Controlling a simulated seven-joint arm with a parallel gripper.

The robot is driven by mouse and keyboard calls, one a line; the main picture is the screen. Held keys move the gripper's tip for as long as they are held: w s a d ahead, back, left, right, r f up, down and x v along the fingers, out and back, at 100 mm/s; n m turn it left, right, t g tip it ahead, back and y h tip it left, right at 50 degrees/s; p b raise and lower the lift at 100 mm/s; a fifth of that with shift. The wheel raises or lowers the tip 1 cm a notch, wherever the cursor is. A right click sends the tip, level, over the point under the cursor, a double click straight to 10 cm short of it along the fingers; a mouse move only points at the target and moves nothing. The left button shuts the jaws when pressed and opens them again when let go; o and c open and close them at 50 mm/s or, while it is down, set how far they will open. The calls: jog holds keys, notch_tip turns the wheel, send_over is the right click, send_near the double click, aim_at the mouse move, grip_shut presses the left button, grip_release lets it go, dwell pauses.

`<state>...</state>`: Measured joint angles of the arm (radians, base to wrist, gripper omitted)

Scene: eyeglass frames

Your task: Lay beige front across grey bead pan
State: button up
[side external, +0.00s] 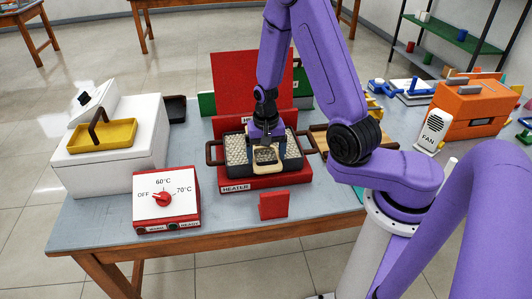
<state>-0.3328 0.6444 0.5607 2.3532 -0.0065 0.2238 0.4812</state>
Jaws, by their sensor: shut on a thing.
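The grey bead pan (235,151) sits on the red heater (240,183) in the middle of the table, filled with pale beads and with brown handles at its sides. My gripper (266,155) points down over the right half of the pan. It is shut on the beige front (267,169), which shows as a pale rounded frame at the near side of the pan. The front looks tilted, with its lower edge near the pan's front rim. Whether it touches the beads or rim I cannot tell. My fingers hide part of it.
A small red block (273,205) stands before the heater. A red panel (250,82) rises behind. An orange box with a fan (433,132) is at right.

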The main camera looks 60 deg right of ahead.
jog(key=o, duration=0.8)
notch_tip(320, 180, up, 17)
jog(key=shift+r, duration=0.2)
jog(key=shift+a, duration=0.1)
jog(key=s+a+n, duration=0.6)
jog(key=a+n, duration=0.2)
jog(key=n, duration=0.4)
jog(key=s+n, duration=0.9)
jog(key=s, duration=0.6)
jog(key=shift+s+a+n, duration=0.25)
jog(key=shift+a+n, duration=0.05)
jog(key=shift+a, duration=0.15)
